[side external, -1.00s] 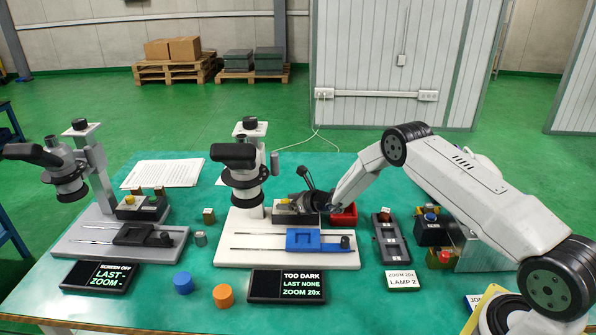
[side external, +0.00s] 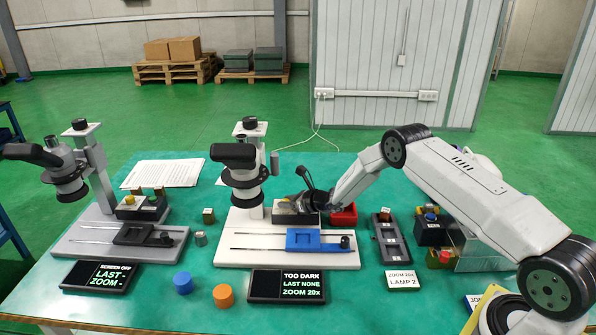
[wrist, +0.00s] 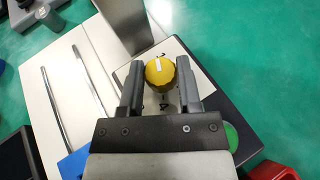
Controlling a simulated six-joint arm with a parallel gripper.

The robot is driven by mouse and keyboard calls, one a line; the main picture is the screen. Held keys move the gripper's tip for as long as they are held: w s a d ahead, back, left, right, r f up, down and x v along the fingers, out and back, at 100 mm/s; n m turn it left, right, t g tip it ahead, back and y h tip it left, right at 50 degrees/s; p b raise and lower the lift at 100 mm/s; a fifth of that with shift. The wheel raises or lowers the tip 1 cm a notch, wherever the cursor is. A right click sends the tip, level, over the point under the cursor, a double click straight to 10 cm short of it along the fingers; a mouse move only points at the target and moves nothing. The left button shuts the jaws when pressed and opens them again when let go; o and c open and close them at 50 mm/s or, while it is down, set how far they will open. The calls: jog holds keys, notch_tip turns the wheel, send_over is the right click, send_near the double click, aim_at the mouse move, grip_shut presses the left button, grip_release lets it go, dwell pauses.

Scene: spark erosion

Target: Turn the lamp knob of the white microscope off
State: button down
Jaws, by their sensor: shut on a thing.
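The white microscope (side external: 245,185) stands mid-table on a white base (side external: 232,256). A control box (side external: 290,219) sits on that base, to the right of the column. Its yellow lamp knob (wrist: 160,75) has a white pointer line, which points up in the wrist view. My gripper (wrist: 160,80) is shut on this knob, one finger on each side. In the side view my gripper (side external: 308,201) is at the control box and hides the knob. The microscope's display (side external: 287,287) reads TOO DARK, LAST NONE, ZOOM 20x.
A grey microscope (side external: 92,178) with its own display (side external: 98,277) stands at left. A blue slide carriage (side external: 303,240) lies in front of the control box. A red bin (side external: 344,215) is close on the right. A card (side external: 402,281) reads ZOOM 20x, LAMP 2.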

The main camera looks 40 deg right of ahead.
jog(key=shift+d+r+n+g+y, duration=0.1)
jog(key=shift+n+g+y, duration=0.5)
jog(key=shift+n+y, duration=0.85)
jog(key=shift+c, duration=1.4)
grip_release()
jog(key=shift+v, duration=3.85)
